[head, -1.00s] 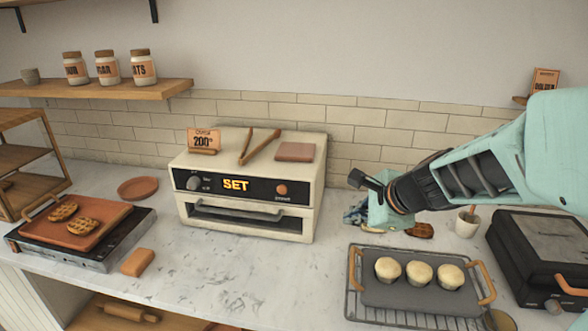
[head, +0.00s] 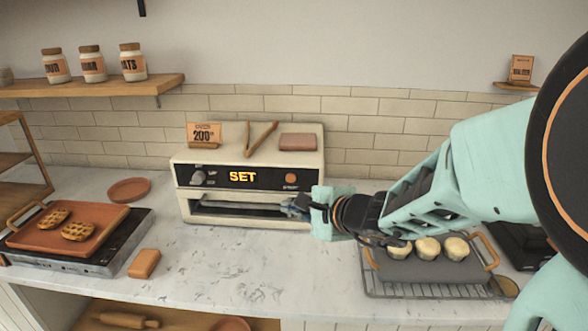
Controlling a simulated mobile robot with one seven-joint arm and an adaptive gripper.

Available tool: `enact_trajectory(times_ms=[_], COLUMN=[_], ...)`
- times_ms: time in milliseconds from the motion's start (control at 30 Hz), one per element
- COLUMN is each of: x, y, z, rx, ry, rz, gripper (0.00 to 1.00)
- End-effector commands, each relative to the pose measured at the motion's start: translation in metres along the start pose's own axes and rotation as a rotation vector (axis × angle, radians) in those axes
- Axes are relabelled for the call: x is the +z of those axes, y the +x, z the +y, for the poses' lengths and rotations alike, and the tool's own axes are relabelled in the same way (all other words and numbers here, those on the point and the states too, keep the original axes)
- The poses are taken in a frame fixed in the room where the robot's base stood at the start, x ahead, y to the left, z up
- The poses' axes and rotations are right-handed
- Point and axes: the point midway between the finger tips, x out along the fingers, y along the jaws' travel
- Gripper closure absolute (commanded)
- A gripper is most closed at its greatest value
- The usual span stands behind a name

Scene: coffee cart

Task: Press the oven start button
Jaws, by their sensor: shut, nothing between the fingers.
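The cream oven (head: 310,158) stands on the marble counter against the tiled wall. Its black front panel has a grey knob (head: 197,178) at the left, a display reading "SET" (head: 243,177) in the middle and a round orange button (head: 291,178) at the right. The small label under the button is too blurred to read. My gripper (head: 291,207) is shut and empty. It reaches in from the right, with its tips at the oven's lower front, below the orange button. The tips overlap the right end of the oven handle (head: 235,209); I cannot tell whether they touch it.
A sign reading 200° (head: 204,134), wooden tongs (head: 262,138) and a brown block (head: 298,141) lie on the oven. A grey tray (head: 410,270) with three muffins is below my arm. A waffle tray (head: 70,235) is at the left. The counter before the oven is clear.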

Motion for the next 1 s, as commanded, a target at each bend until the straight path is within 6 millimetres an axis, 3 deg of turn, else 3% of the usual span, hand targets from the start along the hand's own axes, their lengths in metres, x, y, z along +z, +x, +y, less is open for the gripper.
enact_trajectory(times_ms=[667, 1000], x=[0.002, -0.014], y=[0.005, 0.027], z=[-0.003, -0.024], rx=[-0.033, -0.031], ry=[-0.021, -0.019], rz=[0.003, 0.003], gripper=[1.0, 1.0])
